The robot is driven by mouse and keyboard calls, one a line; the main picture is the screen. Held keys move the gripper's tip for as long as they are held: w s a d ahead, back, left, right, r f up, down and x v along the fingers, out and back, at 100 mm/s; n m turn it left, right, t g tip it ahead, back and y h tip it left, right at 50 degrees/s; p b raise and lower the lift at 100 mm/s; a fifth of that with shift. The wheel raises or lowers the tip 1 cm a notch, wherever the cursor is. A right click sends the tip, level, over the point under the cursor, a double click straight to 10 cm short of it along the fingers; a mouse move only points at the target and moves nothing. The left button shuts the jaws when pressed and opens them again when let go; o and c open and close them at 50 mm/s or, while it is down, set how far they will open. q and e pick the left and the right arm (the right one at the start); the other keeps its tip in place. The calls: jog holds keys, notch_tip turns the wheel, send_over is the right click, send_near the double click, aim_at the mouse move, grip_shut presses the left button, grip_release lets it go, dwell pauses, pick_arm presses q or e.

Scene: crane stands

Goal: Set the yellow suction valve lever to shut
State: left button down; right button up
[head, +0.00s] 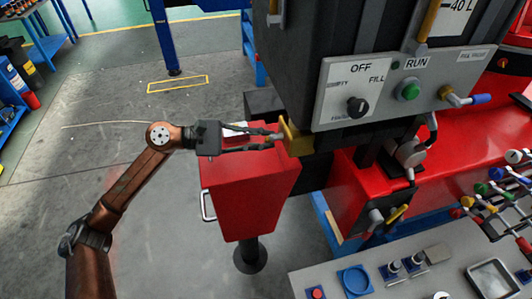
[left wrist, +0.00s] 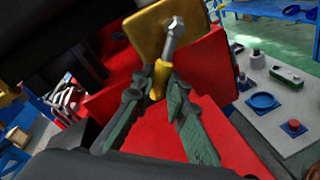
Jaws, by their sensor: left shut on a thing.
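The yellow lever (left wrist: 158,80) shows in the left wrist view as a short yellow grip below a silver bolt end, in front of a yellow plate (left wrist: 148,30). My left gripper (left wrist: 163,88) is shut on this lever, with a finger on each side of it. In the head view my left gripper (head: 278,139) reaches in from the left to the yellow valve part (head: 295,138) under the grey control panel. The fingers hide part of the lever there, and I cannot read its shut mark. My right gripper is not in view.
The grey panel (head: 335,85) with a black knob (head: 357,107) and green button (head: 408,91) overhangs close by. A red box (head: 250,200) stands below my gripper. Another yellow lever (head: 397,214) sits lower right, above a grey bench (head: 330,280).

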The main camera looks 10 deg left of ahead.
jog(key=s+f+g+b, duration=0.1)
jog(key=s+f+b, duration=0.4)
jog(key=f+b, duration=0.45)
pick_arm(q)
jog(key=shift+w+a+r+m+t+y, duration=0.1)
jog(key=shift+w+r+m+t+y, duration=0.2)
jog(key=shift+r+m, duration=0.8)
jog(key=shift+w+a+r+m+t+y, duration=0.2)
jog(key=shift+r+m+t, duration=0.25)
jog(key=shift+m, duration=1.2)
jog(key=shift+w+a+r+m+t+y, duration=0.1)
jog(key=shift+w+r+m+t+y, duration=0.25)
jog(key=shift+r+m, duration=0.75)
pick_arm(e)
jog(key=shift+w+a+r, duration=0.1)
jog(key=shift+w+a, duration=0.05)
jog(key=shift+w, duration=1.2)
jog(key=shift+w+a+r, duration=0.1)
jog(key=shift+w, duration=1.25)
pick_arm(q)
jog(key=shift+f+m, duration=0.25)
jog(key=c, duration=1.9)
grip_release()
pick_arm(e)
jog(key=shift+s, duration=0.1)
pick_arm(q)
jog(key=v, duration=1.2)
